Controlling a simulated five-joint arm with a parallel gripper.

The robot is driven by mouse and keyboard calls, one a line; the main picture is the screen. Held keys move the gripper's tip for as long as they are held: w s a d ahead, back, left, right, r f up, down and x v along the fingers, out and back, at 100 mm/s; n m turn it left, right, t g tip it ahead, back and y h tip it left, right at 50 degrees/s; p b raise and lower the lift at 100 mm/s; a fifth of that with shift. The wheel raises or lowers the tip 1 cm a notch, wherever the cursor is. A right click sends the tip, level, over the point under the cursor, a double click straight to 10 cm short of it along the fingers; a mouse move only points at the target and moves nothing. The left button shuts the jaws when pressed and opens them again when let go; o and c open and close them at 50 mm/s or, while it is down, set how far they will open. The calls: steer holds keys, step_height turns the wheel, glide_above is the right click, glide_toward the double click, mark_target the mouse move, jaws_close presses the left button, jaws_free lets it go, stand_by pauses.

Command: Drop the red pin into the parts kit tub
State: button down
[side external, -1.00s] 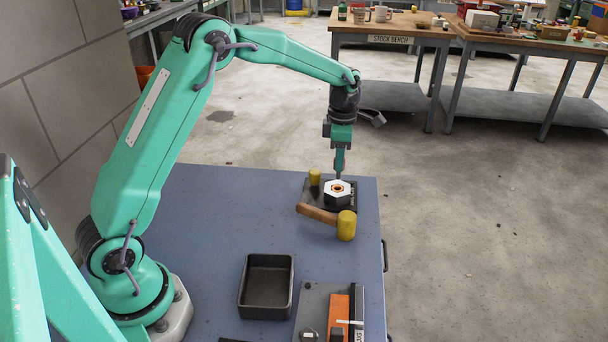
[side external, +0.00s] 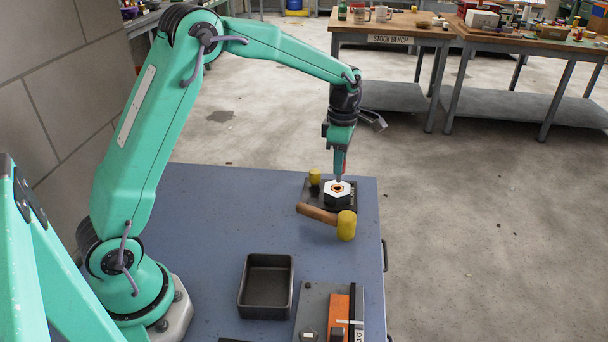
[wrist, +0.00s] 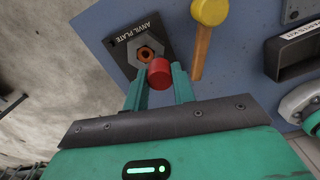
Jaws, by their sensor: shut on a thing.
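The red pin (wrist: 159,73) is between the fingertips of my gripper (wrist: 159,88) in the wrist view, and the gripper is shut on it. In the side view my gripper (side external: 340,168) points down just above the hex block (side external: 338,200) on the anvil plate; the fingers hide most of the pin. In the wrist view the block's orange-rimmed bore (wrist: 146,53) shows beside the pin. The parts kit tub (side external: 264,311) is a dark open tray nearer the side camera, and looks empty. Its labelled edge shows at the right in the wrist view (wrist: 292,68).
A mallet with a yellow head (side external: 346,226) and wooden handle (side external: 317,213) lies between the anvil plate (wrist: 126,52) and the tub. A small yellow piece (side external: 314,177) stands behind the block. A grey plate with an orange block (side external: 338,314) is right of the tub.

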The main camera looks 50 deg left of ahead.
steer(key=s+d+r+m, duration=0.1)
steer(key=s+d+m, duration=0.2)
steer(key=s+m, duration=0.4)
steer(key=s+d+r+m, duration=0.1)
steer(key=s+d+m, duration=0.3)
steer(key=s+m, duration=0.3)
steer(key=s+d+r+m, duration=0.1)
steer(key=s+d+m, duration=0.2)
steer(key=s+m, duration=0.4)
steer(key=s, duration=0.7)
steer(key=shift+s+d+r, duration=0.15)
steer(key=shift+s+d, duration=0.25)
step_height(320, 180, down, 8)
steer(key=c, duration=1.1)
jaws_free()
